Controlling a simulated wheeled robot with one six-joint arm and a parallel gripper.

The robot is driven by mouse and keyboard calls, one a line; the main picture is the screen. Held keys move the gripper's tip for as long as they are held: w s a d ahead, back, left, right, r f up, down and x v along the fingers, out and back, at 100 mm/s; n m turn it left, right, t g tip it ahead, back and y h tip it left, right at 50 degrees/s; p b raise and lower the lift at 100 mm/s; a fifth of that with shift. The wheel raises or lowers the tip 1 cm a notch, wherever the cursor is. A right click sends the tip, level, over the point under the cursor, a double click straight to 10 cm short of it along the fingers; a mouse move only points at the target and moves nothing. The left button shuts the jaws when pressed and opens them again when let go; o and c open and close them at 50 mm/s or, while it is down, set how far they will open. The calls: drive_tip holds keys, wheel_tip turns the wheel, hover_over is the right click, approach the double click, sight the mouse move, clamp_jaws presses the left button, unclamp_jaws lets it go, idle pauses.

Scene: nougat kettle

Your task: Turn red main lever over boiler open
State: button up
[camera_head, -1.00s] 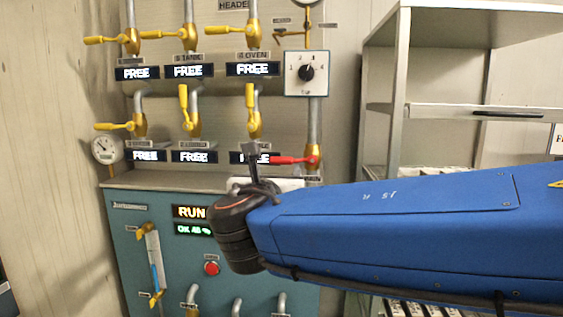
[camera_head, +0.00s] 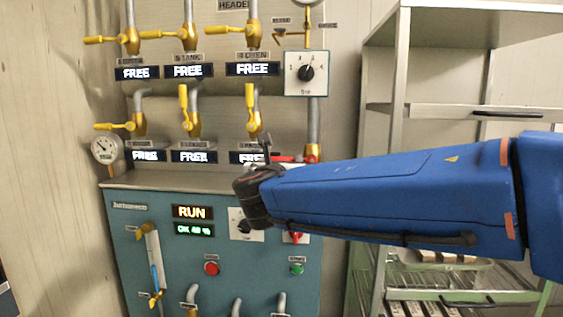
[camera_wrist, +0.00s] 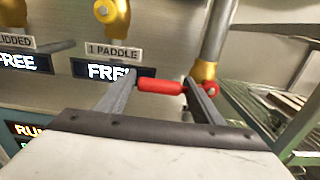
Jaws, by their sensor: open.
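The red lever (camera_head: 287,158) lies level, its handle pointing left from a brass fitting on the rightmost grey pipe, over the teal boiler cabinet (camera_head: 150,220). In the wrist view the red lever (camera_wrist: 162,86) spans the gap between the two fingers, with its hub just right of the right finger. My gripper (camera_wrist: 163,82) is open and holds nothing. I cannot tell whether the fingers touch the lever. In the head view my gripper (camera_head: 266,145) is at the lever's left end, and my blue arm comes in from the right, close below the lever.
Yellow-handled valves (camera_head: 190,100) fill the wall panel up and left of the lever. A white dial plate (camera_head: 306,73) sits above it. A display reading FREE (camera_wrist: 105,72) is left of the lever. A metal shelf rack (camera_head: 450,110) stands right, behind my arm.

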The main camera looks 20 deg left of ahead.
drive_tip(key=shift+c, duration=0.6)
drive_tip(key=c, duration=1.4)
